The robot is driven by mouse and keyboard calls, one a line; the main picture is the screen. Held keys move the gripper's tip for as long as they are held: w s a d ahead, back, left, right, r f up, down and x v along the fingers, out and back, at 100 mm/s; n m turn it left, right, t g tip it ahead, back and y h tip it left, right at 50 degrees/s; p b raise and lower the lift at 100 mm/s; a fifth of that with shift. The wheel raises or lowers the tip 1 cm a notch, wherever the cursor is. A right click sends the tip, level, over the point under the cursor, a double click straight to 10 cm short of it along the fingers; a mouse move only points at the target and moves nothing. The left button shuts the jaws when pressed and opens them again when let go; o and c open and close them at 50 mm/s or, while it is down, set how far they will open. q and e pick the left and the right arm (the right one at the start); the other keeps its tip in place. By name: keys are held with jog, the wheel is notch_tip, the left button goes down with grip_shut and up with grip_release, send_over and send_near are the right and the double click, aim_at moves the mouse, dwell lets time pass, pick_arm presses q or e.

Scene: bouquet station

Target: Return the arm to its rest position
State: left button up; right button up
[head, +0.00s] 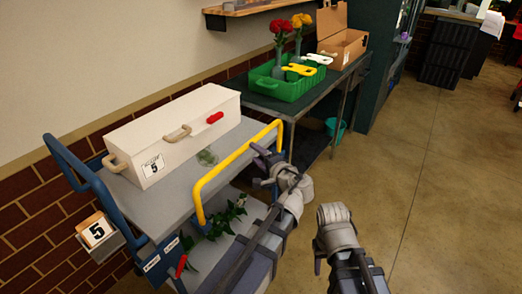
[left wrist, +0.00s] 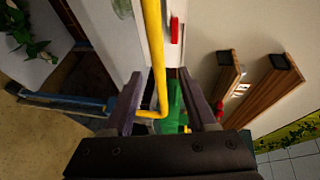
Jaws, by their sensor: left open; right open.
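My left gripper (head: 262,167) is open beside the yellow handle (head: 222,172) of the cart, on its right side. In the left wrist view the open fingers (left wrist: 165,100) frame the yellow handle (left wrist: 154,60); I cannot tell whether it is between them or beyond them. Nothing is held. My right arm's wrist (head: 337,228) is over the floor at the lower right. My right gripper (head: 318,262) is open, but its fingers are small and partly hidden.
Open floor (head: 440,190) lies to the right.

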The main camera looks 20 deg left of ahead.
pick_arm(q)
jog(key=s+d+f+n+g+h, duration=0.35)
jog(key=s+f+g+h, duration=0.2)
jog(key=s+f, duration=0.55)
jog(key=s+d+f+g+h, duration=0.5)
jog(key=s+d+f, duration=0.2)
jog(key=s+d, duration=0.3)
notch_tip(320, 180, up, 19)
jog(key=d+p, duration=0.1)
jog(key=p, duration=1.8)
jog(key=shift+s+g, duration=0.35)
jog(key=shift+s, duration=0.1)
jog(key=shift+f, duration=0.1)
jog(key=shift+c, duration=0.6)
